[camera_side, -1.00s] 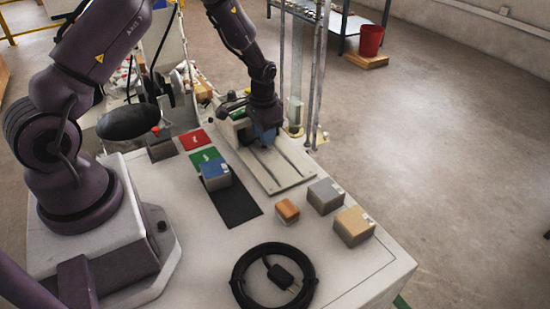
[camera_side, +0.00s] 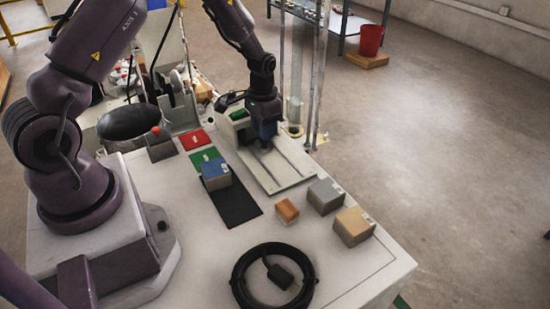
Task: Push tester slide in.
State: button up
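The tester (camera_side: 280,172) is a pale flat plate with dark rails running along it, near the back of the white table. A block-like part with a green top (camera_side: 239,115) stands at its far left end; I take it to be part of the tester or its slide. My gripper (camera_side: 266,145) is low over the far part of the plate, just right of the green-topped part. Its fingertips are dark and small here, so I cannot tell if they are open or shut, or whether they touch the slide.
A blue-topped block (camera_side: 216,175) sits on a black mat (camera_side: 238,208), near green (camera_side: 206,158) and red (camera_side: 194,139) squares. An orange block (camera_side: 286,210), a grey block (camera_side: 325,195) and a tan block (camera_side: 353,227) stand to the right. A coiled black cable (camera_side: 240,280) lies in front.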

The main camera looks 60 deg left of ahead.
jog(key=shift+o, duration=0.9)
jog(key=shift+w+a+r, duration=0.1)
jog(key=shift+a+r, duration=0.1)
jog(key=shift+r, duration=0.9)
jog(key=shift+a+r, duration=0.15)
jog(key=shift+r, duration=0.9)
jog(key=shift+d, duration=0.1)
jog(key=shift+d, duration=0.1)
jog(key=shift+r, duration=0.2)
jog(key=s+d+r+t, duration=0.1)
jog(key=s+d+r, duration=0.25)
jog(key=r, duration=0.55)
jog(key=s+d+r+t, duration=0.2)
jog(key=s+d+r, duration=0.15)
jog(key=r, duration=0.45)
jog(key=s+d+r+t, duration=0.1)
jog(key=s+d+r, duration=0.2)
jog(key=s, duration=0.4)
jog(key=s+d+r+t, duration=0.1)
jog(key=s+d+r, duration=0.2)
jog(key=s, duration=0.3)
jog(key=shift+s+d+r+t, duration=0.3)
jog(key=shift+s+d+r, duration=0.1)
jog(key=shift+r, duration=0.2)
